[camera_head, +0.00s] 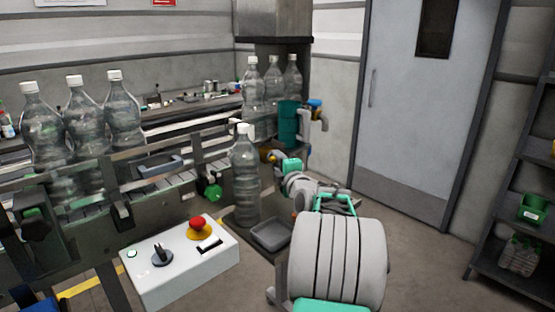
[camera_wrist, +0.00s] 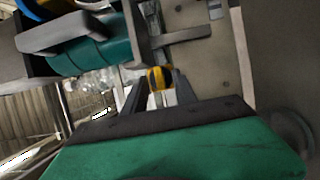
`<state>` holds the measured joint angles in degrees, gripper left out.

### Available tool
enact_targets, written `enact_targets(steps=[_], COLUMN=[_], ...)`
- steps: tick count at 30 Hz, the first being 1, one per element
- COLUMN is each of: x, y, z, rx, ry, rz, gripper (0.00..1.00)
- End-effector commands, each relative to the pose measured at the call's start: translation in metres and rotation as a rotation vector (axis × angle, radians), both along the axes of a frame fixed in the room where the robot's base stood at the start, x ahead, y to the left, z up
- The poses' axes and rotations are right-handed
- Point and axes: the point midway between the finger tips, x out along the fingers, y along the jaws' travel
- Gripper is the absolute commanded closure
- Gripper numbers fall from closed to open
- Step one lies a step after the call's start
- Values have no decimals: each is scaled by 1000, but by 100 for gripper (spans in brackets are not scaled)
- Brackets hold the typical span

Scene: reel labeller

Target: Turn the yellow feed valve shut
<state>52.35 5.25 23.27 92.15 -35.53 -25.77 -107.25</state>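The yellow feed valve (camera_wrist: 160,76) shows in the wrist view as a small yellow handle with dark bands. It sits between the tips of my gripper's (camera_wrist: 159,90) two dark fingers. The fingers stand apart with a narrow gap on each side of the handle, so my gripper looks open around it or just short of it; the depth is hard to judge. In the head view the yellow valve (camera_head: 265,155) is small and partly hidden, just beyond my gripper (camera_head: 277,160), below a teal cylinder (camera_head: 288,123).
A clear bottle (camera_head: 244,178) stands close left of my gripper. A blue-topped fitting (camera_head: 314,104) is above right. A grey tray (camera_head: 271,235) lies below. A control box with a red button (camera_head: 198,224) is at front left. The floor before the door (camera_head: 415,110) is clear.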

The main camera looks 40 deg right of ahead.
Motion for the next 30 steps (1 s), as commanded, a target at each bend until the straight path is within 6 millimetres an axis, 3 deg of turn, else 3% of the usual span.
enact_targets(steps=[8, 20, 30], x=[2, 1, 1], y=[-2, -2, -2], z=[0, 0, -1], rx=[0, 0, 0], ry=[0, 0, 0], rz=[-2, -2, -2], gripper=[68, 100, 100])
